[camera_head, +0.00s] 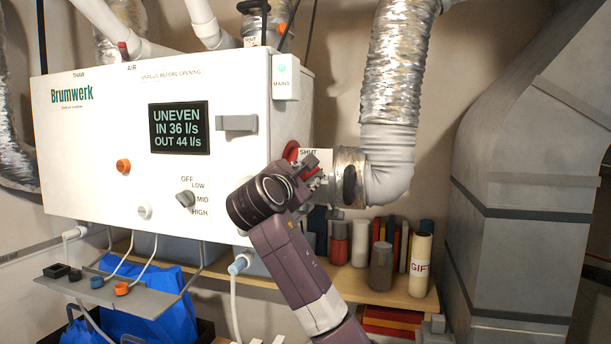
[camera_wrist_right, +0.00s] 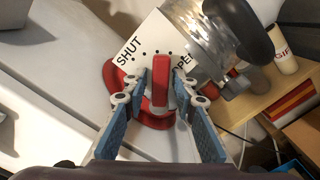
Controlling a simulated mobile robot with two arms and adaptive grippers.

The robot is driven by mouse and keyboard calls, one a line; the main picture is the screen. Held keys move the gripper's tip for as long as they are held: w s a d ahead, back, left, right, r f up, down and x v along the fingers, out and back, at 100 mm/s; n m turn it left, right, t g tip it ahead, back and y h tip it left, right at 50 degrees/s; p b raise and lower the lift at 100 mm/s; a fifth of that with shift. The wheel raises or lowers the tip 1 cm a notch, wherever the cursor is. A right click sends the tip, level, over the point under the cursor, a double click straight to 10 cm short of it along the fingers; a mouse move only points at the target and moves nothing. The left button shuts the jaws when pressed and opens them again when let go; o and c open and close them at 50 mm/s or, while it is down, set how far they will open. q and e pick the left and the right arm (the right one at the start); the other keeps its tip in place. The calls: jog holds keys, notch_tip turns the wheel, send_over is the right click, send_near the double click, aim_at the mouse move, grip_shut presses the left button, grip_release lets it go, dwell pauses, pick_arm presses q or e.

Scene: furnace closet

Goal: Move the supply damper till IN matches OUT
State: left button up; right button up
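The white Brumwerk unit (camera_head: 90,150) has a display (camera_head: 179,127) reading UNEVEN, IN 36 l/s, OUT 44 l/s. The damper's red lever (camera_wrist_right: 160,85) stands over a red round base (camera_wrist_right: 150,118) on the unit's right side, beside a dotted plate (camera_wrist_right: 150,42) marked SHUT at one end, the other end's word partly hidden. In the head view the red base (camera_head: 291,150) shows just behind my right gripper (camera_head: 308,178). In the right wrist view my right gripper (camera_wrist_right: 159,88) has its fingers either side of the lever, with small gaps visible. My left gripper is not in view.
A silver flexible duct (camera_head: 395,70) comes down to a collar beside the damper. Below it, a wooden shelf (camera_head: 400,300) holds jars and a GIFT tube (camera_head: 420,265). A mode knob (camera_head: 185,198) is on the unit's front. A large grey duct (camera_head: 520,180) stands at right.

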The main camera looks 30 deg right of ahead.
jog(key=shift+d, duration=0.1)
jog(key=c, duration=0.5)
grip_shut()
jog(key=shift+s+f+m+b, duration=0.1)
jog(key=shift+f+m+b, duration=0.15)
jog(key=shift+m+b, duration=0.45)
jog(key=shift+f+m+b, duration=0.25)
jog(key=shift+m+b, duration=0.2)
jog(key=shift+m, duration=0.35)
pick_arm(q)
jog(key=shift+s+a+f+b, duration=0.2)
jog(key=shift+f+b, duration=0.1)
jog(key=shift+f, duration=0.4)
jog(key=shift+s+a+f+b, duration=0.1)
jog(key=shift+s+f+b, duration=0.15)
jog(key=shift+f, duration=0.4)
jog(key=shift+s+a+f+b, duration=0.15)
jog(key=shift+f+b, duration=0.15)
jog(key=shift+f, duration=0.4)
pick_arm(e)
jog(key=shift+s+d+f+m, duration=0.1)
jog(key=shift+f+m, duration=0.05)
jog(key=shift+m, duration=0.55)
jog(key=shift+d+f+m, duration=0.1)
jog(key=shift+f+m, duration=0.05)
jog(key=shift+m, duration=0.55)
jog(key=o, duration=0.8)
grip_release()
jog(key=shift+r, duration=0.1)
